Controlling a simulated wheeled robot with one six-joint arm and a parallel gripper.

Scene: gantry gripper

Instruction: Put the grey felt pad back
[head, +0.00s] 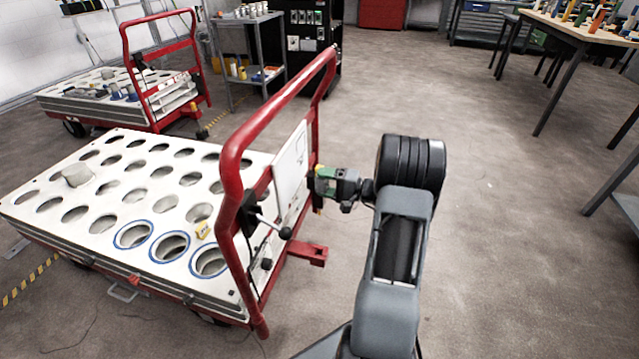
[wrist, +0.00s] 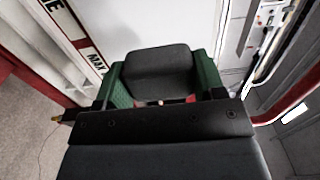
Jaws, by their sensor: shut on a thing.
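My gripper (head: 325,182) is beside the red cart handle, at the right edge of the white panel fixed to it. In the wrist view its green fingers (wrist: 207,76) are shut on a dark grey block with rounded corners, which looks like the grey felt pad (wrist: 158,68). A little red shows below the pad, between the fingers. In the head view the pad is mostly hidden by the gripper and too small to make out. I cannot tell whether it touches the panel.
The white cart deck (head: 120,210) has rows of round holes, several blue-ringed. A grey-green lump (head: 77,175) and a small yellow tag (head: 203,230) lie on it. The red handle (head: 232,160) stands close beside my gripper. A second cart (head: 100,85) stands behind.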

